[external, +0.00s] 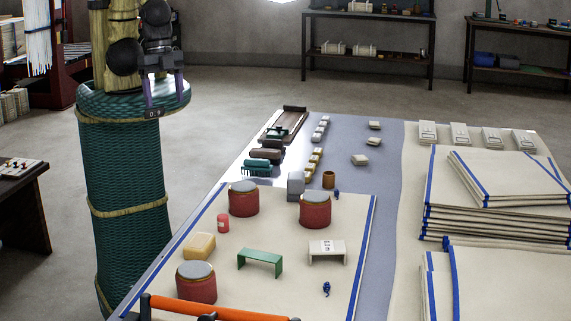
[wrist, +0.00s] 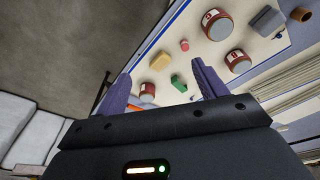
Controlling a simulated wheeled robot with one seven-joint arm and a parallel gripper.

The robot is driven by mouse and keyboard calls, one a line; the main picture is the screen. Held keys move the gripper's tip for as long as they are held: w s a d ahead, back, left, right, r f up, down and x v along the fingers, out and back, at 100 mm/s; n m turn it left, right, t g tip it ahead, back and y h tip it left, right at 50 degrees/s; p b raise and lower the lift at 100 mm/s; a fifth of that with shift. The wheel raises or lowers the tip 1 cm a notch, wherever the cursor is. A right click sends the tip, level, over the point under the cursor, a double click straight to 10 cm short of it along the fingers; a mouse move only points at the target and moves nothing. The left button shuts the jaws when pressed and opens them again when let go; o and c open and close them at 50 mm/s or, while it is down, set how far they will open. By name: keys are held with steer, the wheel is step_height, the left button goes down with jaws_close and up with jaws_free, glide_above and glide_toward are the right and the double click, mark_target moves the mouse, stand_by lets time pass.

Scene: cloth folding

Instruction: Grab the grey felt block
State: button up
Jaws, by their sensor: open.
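The grey felt block (external: 296,184) stands upright on the table, behind and between two red drums with grey tops. It also shows in the wrist view as a grey block (wrist: 267,21) at the upper right, outside the space between my fingers. My gripper (external: 165,97) is at the upper left of the external view, in front of the tall green woven column, well apart from the block. In the wrist view the purple fingers of my gripper (wrist: 161,72) are spread, with nothing held between them.
An orange bar (external: 220,308) crosses the front. Folded cloth stacks (external: 500,200) fill the right side. A blue-grey strip (external: 378,215) is mostly clear.

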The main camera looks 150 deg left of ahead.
steer(key=w+a+f+n+g+h+b, duration=0.1)
steer(key=w+a+f+n+b, duration=0.1)
steer(key=a+f+n, duration=0.3)
steer(key=w+a+f+n+g+h+b, duration=0.1)
steer(key=w+a+f+n+h, duration=0.2)
steer(key=a, duration=0.4)
steer(key=n+t+h+b, duration=0.4)
steer(key=n+t+b, duration=0.5)
steer(key=n, duration=1)
glide_toward(294, 173)
steer(key=shift+t, duration=0.9)
steer(key=v, duration=0.1)
steer(key=p+v, duration=0.1)
steer(key=v, duration=0.1)
steer(key=f+p+v, duration=0.1)
steer(key=v, duration=0.1)
steer(key=shift+s+d, duration=0.25)
steer(key=shift+s, duration=0.1)
steer(key=p+x, duration=0.1)
steer(key=x, duration=1)
steer(key=shift+w, duration=0.15)
steer(key=shift+w+d+f, duration=0.3)
steer(key=shift+w, duration=0.05)
